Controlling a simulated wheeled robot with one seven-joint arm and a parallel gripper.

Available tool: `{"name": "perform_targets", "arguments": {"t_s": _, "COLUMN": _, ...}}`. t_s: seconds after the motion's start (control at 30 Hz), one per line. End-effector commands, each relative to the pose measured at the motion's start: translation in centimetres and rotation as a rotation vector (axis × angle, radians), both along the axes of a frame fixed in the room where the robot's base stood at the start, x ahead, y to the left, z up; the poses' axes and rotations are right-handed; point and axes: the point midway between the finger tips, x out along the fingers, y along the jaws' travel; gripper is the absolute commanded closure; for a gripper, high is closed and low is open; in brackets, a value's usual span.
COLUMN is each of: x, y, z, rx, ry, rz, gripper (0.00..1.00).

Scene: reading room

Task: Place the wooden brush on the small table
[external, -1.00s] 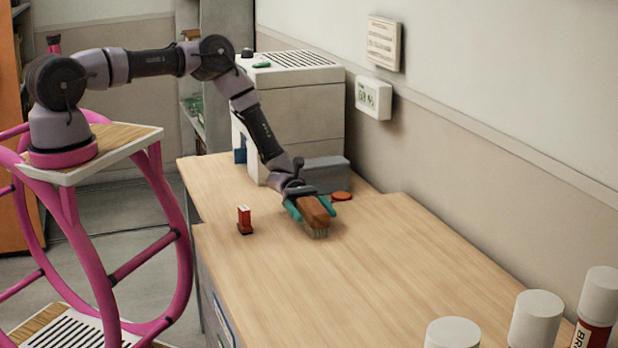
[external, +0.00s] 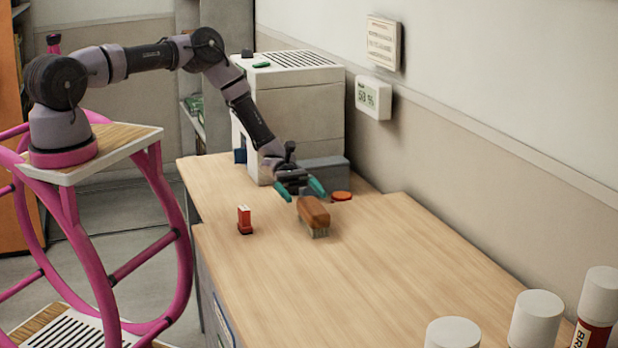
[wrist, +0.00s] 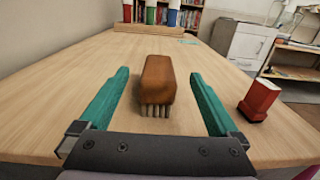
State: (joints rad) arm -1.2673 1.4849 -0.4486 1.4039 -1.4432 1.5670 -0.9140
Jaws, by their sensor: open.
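The wooden brush (external: 313,212) has a brown back and pale bristles and stands bristles down on the wooden tabletop. My gripper (external: 301,192) is open and empty, just behind and above the brush, apart from it. In the wrist view the brush (wrist: 157,82) sits ahead, between the lines of the two spread teal fingers of my gripper (wrist: 158,92). The wooden tabletop (external: 370,270) carries the brush; I cannot tell whether it is the small table.
A small red block-like object (external: 244,219) stands left of the brush. A round orange-red disc (external: 341,196) lies behind it, near a grey-white machine (external: 295,110). Several white-capped tubes (external: 536,318) stand at the near right. The tabletop's middle is clear.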

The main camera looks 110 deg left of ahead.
Motion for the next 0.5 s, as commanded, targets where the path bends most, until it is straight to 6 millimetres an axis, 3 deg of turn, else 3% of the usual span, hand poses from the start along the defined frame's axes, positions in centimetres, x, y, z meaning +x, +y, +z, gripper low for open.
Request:
{"name": "perform_targets", "arguments": {"t_s": 0.03, "x": -0.1, "y": 0.5, "z": 2.0, "rx": 0.006, "ry": -0.004, "rz": 0.002, "gripper": 0.03}}
{"name": "perform_targets", "arguments": {"t_s": 0.1, "x": -0.2, "y": 0.7, "z": 4.1, "rx": 0.006, "ry": -0.004, "rz": 0.001, "gripper": 0.03}}
{"name": "perform_targets", "arguments": {"t_s": 0.2, "x": -0.4, "y": 0.7, "z": 5.7, "rx": 0.003, "ry": -0.002, "rz": 0.000, "gripper": 0.03}}
{"name": "perform_targets", "arguments": {"t_s": 0.27, "x": -0.4, "y": 0.6, "z": 5.5, "rx": 0.001, "ry": 0.000, "rz": 0.000, "gripper": 0.03}}
{"name": "perform_targets", "arguments": {"t_s": 0.5, "x": -0.4, "y": 0.6, "z": 0.7, "rx": 0.001, "ry": 0.001, "rz": 0.000, "gripper": 0.03}}
